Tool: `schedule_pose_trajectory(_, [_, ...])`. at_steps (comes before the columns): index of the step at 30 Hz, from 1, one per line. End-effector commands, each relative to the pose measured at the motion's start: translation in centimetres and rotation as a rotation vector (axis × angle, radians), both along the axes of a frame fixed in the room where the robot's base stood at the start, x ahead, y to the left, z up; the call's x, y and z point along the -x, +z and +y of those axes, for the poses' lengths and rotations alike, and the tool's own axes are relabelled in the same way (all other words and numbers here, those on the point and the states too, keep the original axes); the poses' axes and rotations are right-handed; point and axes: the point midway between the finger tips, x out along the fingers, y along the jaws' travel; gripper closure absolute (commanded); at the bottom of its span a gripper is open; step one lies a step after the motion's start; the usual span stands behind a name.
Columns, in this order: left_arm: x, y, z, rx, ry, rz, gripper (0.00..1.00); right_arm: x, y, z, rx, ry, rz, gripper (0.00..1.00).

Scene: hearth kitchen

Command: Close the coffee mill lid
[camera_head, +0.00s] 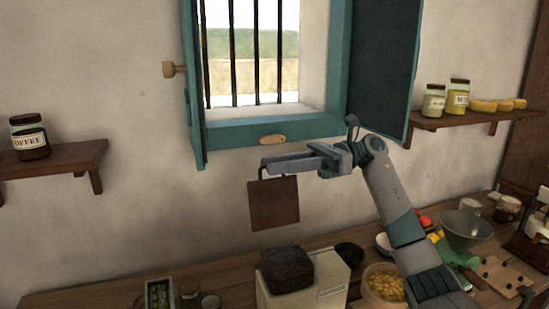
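My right gripper (265,165) is raised in front of the wall, just below the window, with its fingers pointing left. It is seen side-on, so whether it is open or shut is unclear. A flat brown square panel (275,204) shows right below its fingertips; I cannot tell if they touch. A pale box-shaped body (332,283) stands on the counter below, with a dark brown block (286,268) on top. I cannot tell whether this is the coffee mill. Another pale and dark appliance (530,243) is cut off at the right edge. My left gripper is not in view.
The wooden counter (75,299) holds a bowl of yellow pieces (381,283), a grey bowl (466,230), a board (502,276) and a small dark box (158,294). Shelves with jars flank the window. Teal shutters (193,80) stand open.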

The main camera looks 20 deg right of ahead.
Motion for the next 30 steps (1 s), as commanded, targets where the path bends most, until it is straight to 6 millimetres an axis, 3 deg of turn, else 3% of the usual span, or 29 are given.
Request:
schedule_pose_trajectory(14, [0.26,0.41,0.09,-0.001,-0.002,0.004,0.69,0.04,-0.07,1.03,0.000,0.000,0.000,0.74])
schedule_pose_trajectory(17, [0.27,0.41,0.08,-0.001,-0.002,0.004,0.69,0.04,-0.06,1.02,0.000,0.000,0.000,0.98])
schedule_pose_trajectory(18, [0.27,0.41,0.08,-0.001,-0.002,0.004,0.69,0.03,-0.06,1.01,0.000,0.000,0.000,1.00])
schedule_pose_trajectory(30, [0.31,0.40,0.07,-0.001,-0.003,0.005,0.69,-0.01,0.01,0.97,-0.001,-0.002,-0.001,1.00])
